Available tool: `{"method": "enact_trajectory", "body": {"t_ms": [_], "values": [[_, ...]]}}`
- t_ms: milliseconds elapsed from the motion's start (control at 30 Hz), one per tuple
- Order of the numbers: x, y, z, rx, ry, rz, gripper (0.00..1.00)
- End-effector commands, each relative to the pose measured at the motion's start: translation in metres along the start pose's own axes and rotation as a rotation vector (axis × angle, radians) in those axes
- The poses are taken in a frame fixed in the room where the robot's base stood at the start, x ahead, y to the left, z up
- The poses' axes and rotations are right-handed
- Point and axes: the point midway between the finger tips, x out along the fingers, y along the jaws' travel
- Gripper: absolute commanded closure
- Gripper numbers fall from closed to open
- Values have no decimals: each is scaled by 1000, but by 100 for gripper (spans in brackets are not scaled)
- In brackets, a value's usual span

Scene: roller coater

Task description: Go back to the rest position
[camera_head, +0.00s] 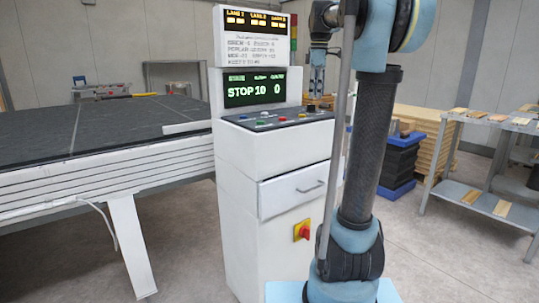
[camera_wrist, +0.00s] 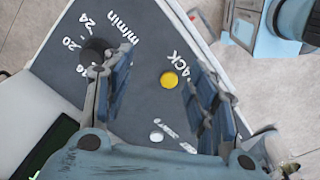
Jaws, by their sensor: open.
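My gripper (camera_head: 317,82) hangs above the right part of the control panel (camera_head: 278,118) on the white console in the head view. In the wrist view my gripper (camera_wrist: 160,82) is open, with its two blue-padded fingers apart and nothing held between them. Below the fingers, the panel shows a yellow button (camera_wrist: 169,79), a white button (camera_wrist: 156,136) and a dark knob (camera_wrist: 95,50) beside the printed 20 and 24. The left finger partly covers the knob. I cannot tell how far the fingertips are from the panel.
The console display (camera_head: 254,88) reads STOP 10 0. The console has a drawer (camera_head: 290,191) and a red-yellow switch (camera_head: 302,230). A wide black-topped machine (camera_head: 85,125) stands left. Dark crates (camera_head: 399,158) and a metal rack (camera_head: 480,195) stand right, with open floor between.

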Motion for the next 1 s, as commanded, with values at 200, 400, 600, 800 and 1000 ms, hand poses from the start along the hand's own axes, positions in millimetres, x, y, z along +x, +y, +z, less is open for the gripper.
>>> {"method": "enact_trajectory", "body": {"t_ms": [200, 400, 600, 800, 1000], "values": [[41, -61, 19, 208, 10, 23, 47], [82, -110, 34, 387, 22, 42, 47], [132, -163, 50, 573, 38, 59, 47], [191, -217, 67, 766, 59, 74, 47], [256, -268, 83, 961, 84, 86, 47]]}}
